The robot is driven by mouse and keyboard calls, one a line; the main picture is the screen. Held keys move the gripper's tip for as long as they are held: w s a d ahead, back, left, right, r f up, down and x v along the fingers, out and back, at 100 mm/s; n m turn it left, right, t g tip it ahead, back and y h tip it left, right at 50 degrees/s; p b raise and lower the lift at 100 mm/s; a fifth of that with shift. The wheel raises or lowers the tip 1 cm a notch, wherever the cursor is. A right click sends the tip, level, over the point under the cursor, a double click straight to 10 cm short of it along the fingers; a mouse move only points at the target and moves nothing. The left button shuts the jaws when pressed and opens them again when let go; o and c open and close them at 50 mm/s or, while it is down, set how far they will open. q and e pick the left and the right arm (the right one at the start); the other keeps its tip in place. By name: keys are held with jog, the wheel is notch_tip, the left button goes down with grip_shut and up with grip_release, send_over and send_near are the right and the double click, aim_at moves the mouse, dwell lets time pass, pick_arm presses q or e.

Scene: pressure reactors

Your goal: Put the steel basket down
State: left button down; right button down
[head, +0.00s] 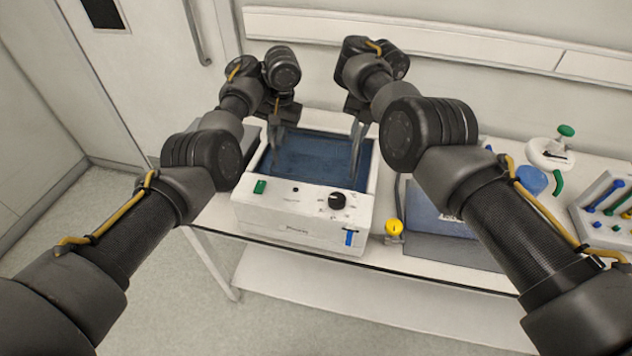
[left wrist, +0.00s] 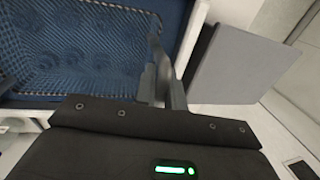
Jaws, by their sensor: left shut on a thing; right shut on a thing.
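The white bath unit (head: 295,215) stands on the bench, with a dial and a green switch on its front. The steel basket (head: 315,160) shows as a mesh inside its blue well; the mesh also fills the upper left of the left wrist view (left wrist: 80,45). My left gripper (head: 275,140) is at the basket's left side, shut on it, and its fingers show in the left wrist view (left wrist: 155,70). My right gripper (head: 357,145) is at the basket's right side, shut on it. Whether the basket touches the well's floor cannot be told.
A grey flat panel (left wrist: 245,55) lies beside the bath. Right of the bath are a yellow knobbed item (head: 394,228), a blue-grey mat (head: 440,215), a white device with a green knob (head: 550,152) and a tool rack (head: 608,205). The wall is close behind.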

pick_arm(q)
jog(key=c, duration=1.6)
grip_release()
jog(key=shift+f, duration=0.2)
pick_arm(e)
jog(key=c, duration=1.6)
grip_release()
jog(key=shift+f, duration=0.2)
pick_arm(q)
jog(key=shift+o, duration=0.6)
pick_arm(e)
jog(key=shift+o, duration=0.6)
pick_arm(q)
jog(key=shift+s, duration=0.1)
pick_arm(e)
jog(key=shift+r, duration=0.1)
pick_arm(q)
jog(key=shift+r, duration=0.1)
jog(key=shift+r, duration=0.35)
notch_tip(320, 180, up, 11)
jog(key=d, duration=0.2)
jog(key=shift+s+d, duration=0.15)
jog(key=shift+s, duration=0.05)
pick_arm(e)
notch_tip(320, 180, up, 12)
jog(key=d, duration=0.2)
jog(key=shift+s+d, duration=0.2)
jog(key=shift+s, duration=0.05)
jog(key=shift+f, duration=0.2)
